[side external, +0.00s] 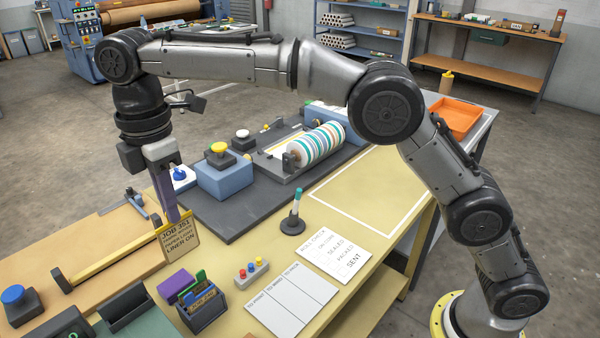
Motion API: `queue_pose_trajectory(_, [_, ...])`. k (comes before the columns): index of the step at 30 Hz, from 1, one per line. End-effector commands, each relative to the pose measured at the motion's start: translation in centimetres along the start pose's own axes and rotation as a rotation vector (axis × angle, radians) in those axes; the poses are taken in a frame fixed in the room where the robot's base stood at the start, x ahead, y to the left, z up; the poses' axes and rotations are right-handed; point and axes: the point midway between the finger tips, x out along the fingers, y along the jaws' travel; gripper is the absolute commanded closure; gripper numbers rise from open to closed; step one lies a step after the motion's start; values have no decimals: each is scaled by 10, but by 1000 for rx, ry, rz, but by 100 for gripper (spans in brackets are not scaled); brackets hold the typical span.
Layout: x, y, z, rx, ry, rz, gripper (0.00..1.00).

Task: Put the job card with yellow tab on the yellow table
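The job card (179,243), a tan card with dark print reading "JOB 351" and "LINER ON", is upright at my fingertips with yellow along its top edge. My gripper (174,218) points down and appears shut on the card's top; one finger hides the other. The card is in front of a yellow bar (110,260); whether they touch, I cannot tell. The pale yellow table (375,190) carries a white outlined rectangle at its right, which is empty.
A dark card box (203,311) with coloured cards, a purple block (176,286) and a small button panel (251,270) stand nearby. A pen stand (293,223), white sheets (292,299) and a striped roller (316,146) are to the right. An orange tray (455,117) is at the far right.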

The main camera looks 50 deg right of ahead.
Motion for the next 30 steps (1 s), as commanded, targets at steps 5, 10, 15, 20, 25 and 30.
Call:
queue_pose_trajectory(5, [2,4,8,22,0,-10,100])
queue_pose_trajectory(10, [12,19,51,149,3,-71,100])
queue_pose_trajectory(15, [35,30,121,390,30,-172,100])
queue_pose_trajectory(20, [64,27,182,654,84,-257,100])
queue_pose_trajectory(25, [94,13,228,902,156,-328,100])
queue_pose_trajectory(30, [116,-1,257,1074,227,-382,100])
